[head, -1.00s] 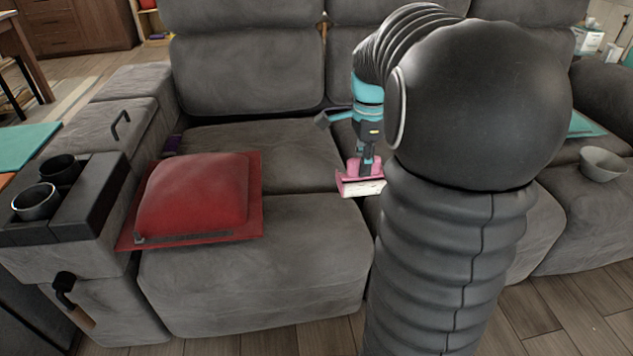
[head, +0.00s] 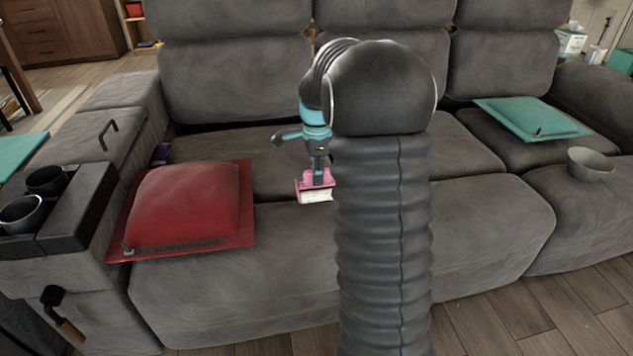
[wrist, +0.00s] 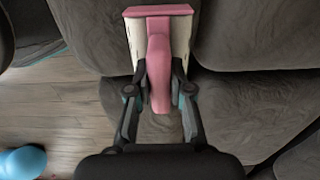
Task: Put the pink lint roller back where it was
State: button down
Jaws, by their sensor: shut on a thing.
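The pink lint roller (head: 315,190) has a pink handle and frame and a white roll. My gripper (head: 319,172) is shut on its handle and holds it over the front part of the grey sofa's middle seats. In the wrist view, the lint roller (wrist: 158,55) lies between the two fingers of my gripper (wrist: 160,88), its wide head pointing away from the palm. I cannot tell from the head view whether the roller touches the seat. Part of the sofa behind my arm is hidden.
A red cushion (head: 188,205) lies on the left seat. Cups (head: 22,213) sit in the left console. A light blue object (wrist: 22,162) shows at the wrist view's lower left.

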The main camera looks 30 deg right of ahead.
jog(key=shift+f, duration=1.3)
jog(key=shift+f, duration=0.1)
jog(key=c, duration=1.1)
grip_release()
jog(key=shift+o, duration=0.2)
